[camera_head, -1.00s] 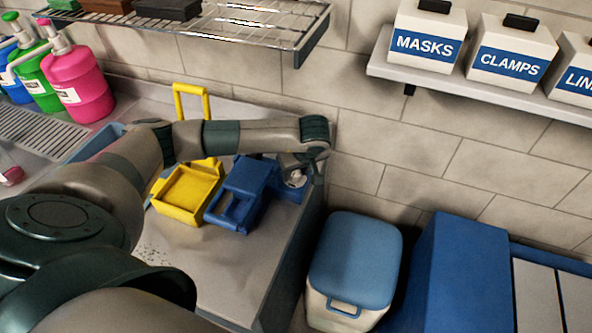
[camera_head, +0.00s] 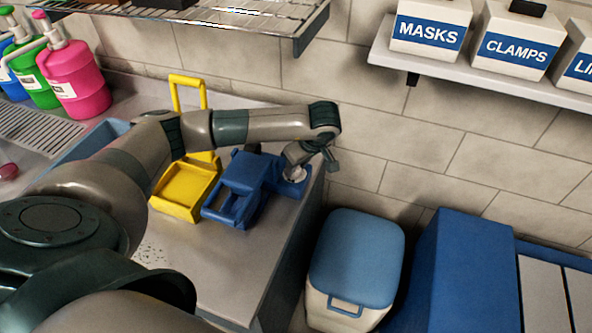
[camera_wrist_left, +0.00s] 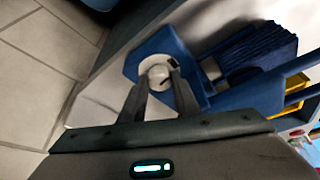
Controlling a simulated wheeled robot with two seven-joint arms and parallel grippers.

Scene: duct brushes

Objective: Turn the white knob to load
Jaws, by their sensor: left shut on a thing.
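The white knob (camera_wrist_left: 158,76) is round with a dark mark and sits on a blue base (camera_wrist_left: 150,46) in the left wrist view. My left gripper (camera_wrist_left: 159,80) is shut on the knob, one finger on each side. In the head view the left gripper (camera_head: 300,168) reaches down over the knob at the right end of a blue device (camera_head: 243,186). The gripper hides most of the knob there. Any lettering around the knob is too small to read. My right gripper is in neither view.
A yellow tray-like device (camera_head: 186,187) with an upright handle stands left of the blue one. Pink and green jugs (camera_head: 75,80) stand at the back left. A blue-lidded bin (camera_head: 356,262) stands right of the counter. Bare counter (camera_head: 240,262) lies in front.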

